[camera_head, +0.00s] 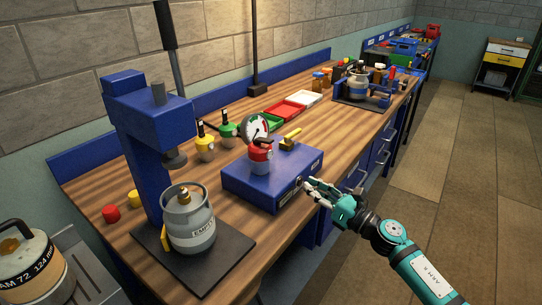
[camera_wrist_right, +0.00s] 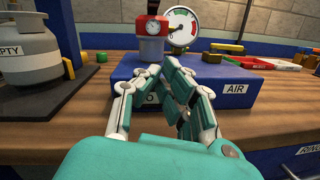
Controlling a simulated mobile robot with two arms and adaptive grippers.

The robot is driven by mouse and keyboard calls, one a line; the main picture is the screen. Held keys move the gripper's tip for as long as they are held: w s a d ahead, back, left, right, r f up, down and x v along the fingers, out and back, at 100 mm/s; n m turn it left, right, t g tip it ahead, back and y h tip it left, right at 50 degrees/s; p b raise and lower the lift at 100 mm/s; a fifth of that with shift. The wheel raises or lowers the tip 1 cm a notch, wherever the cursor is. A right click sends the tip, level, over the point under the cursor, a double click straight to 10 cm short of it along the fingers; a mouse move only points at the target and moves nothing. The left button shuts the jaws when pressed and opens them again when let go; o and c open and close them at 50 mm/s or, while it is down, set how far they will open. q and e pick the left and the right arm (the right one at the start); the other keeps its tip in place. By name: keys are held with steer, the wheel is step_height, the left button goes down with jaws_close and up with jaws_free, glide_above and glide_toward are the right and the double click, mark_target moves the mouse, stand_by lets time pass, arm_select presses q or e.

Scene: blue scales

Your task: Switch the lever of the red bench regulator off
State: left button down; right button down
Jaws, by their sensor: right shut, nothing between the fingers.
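The red bench regulator (camera_head: 260,157) stands upright on a blue box (camera_head: 240,185), with a round dial gauge (camera_head: 255,128) beside it. Both also show in the wrist view, the regulator (camera_wrist_right: 153,45) left of the gauge (camera_wrist_right: 181,27). My right gripper (camera_head: 307,184) is shut and empty at the box's front face, below the regulator. Its fingers (camera_wrist_right: 165,75) hide part of that face in the wrist view. My left gripper is out of view.
A grey cylinder (camera_head: 188,222) stands under a blue press (camera_head: 140,130) to the left. Yellow and green bottles (camera_head: 228,131) stand behind the box, with red and white trays (camera_head: 285,110) farther back. The floor (camera_head: 450,190) at right is clear.

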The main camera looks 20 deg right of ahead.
mark_target(268, 152)
steer(key=n, duration=0.2)
steer(key=r+n+g+y, duration=0.1)
steer(key=n, duration=0.1)
steer(key=shift+a+r, duration=0.15)
steer(key=shift+a, duration=0.25)
steer(key=p+x, duration=0.3)
steer(key=x, duration=0.7)
steer(key=shift+w+a+r, duration=0.1)
steer(key=shift+a, duration=0.1)
step_height(268, 152, up, 3)
steer(key=shift+w+f+p, duration=0.15)
steer(key=shift+p, duration=0.95)
steer(key=shift+r, duration=0.45)
steer(key=shift+a, duration=0.1)
